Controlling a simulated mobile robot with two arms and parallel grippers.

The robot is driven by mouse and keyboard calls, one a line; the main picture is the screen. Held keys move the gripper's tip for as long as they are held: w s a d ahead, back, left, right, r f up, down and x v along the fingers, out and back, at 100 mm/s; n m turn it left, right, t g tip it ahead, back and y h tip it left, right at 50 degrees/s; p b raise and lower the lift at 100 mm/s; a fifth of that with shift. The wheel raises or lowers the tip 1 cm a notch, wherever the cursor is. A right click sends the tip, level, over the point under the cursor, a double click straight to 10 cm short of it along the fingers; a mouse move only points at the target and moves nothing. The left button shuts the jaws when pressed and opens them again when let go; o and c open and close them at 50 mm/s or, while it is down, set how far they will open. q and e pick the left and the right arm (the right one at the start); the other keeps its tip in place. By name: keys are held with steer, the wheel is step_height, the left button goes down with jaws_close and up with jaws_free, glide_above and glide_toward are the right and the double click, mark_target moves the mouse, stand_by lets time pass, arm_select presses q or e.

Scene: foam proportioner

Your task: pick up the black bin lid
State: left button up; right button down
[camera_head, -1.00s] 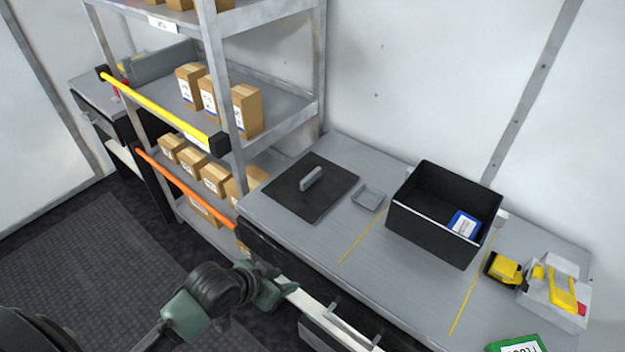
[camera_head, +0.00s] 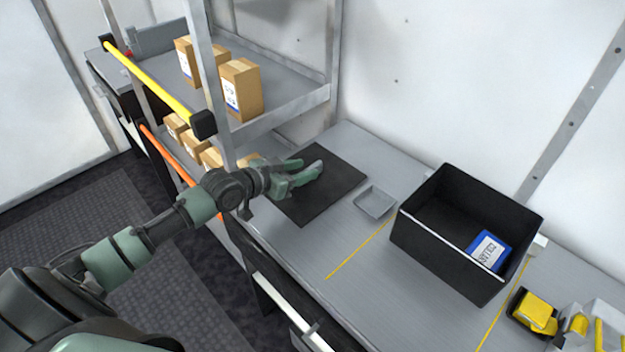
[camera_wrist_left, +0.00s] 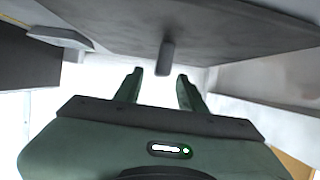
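The black bin lid (camera_head: 335,179) is a flat dark square lying on the grey bench, left of the small grey dish. Its upright handle is hidden behind my gripper in the head view; in the left wrist view the handle (camera_wrist_left: 167,57) stands out from the lid (camera_wrist_left: 230,25). My left gripper (camera_head: 307,170) is open over the lid. In the left wrist view its two fingertips (camera_wrist_left: 160,73) are apart with the handle just beyond and between them, and nothing is held. My right gripper is not in view.
The open black bin (camera_head: 422,240) with a blue-labelled item (camera_head: 489,250) inside stands right of the small grey dish (camera_head: 374,202). A shelf rack with cardboard boxes (camera_head: 241,90) rises close on the left. A yellow device (camera_head: 535,312) sits at the right.

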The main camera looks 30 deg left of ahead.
mark_target(317, 167)
arm_select(q)
steer(key=shift+x, duration=0.85)
steer(key=x, duration=0.3)
steer(key=shift+w+f+p, duration=0.2)
steer(key=shift+w+p, duration=0.05)
steer(key=shift+p, duration=0.15)
steer(key=shift+w+d+f, duration=0.15)
steer(key=shift+w, duration=0.15)
jaws_close()
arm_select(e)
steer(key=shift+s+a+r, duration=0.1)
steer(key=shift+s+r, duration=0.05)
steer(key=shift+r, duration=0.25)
